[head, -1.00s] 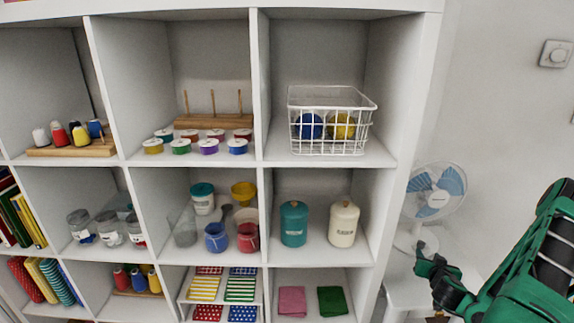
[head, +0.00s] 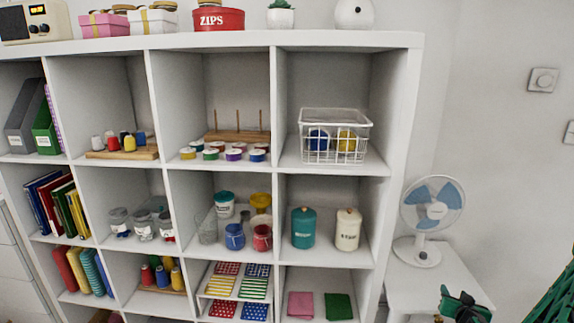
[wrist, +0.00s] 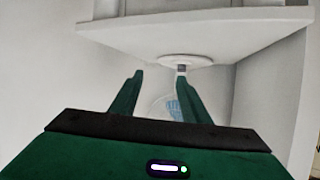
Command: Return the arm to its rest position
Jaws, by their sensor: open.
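My gripper (wrist: 158,75) is open in the wrist view, its two green fingers apart with nothing between them. In the head view my green gripper (head: 465,303) shows at the lower right, in front of the white side table (head: 436,265). The rest of the arm is out of view.
A white fan (head: 432,206) stands on the side table, near my gripper in the picture. The white shelf unit (head: 395,150) fills the left and middle. It holds a wire basket (head: 335,135), a teal canister (head: 303,228) and a cream canister (head: 348,228).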

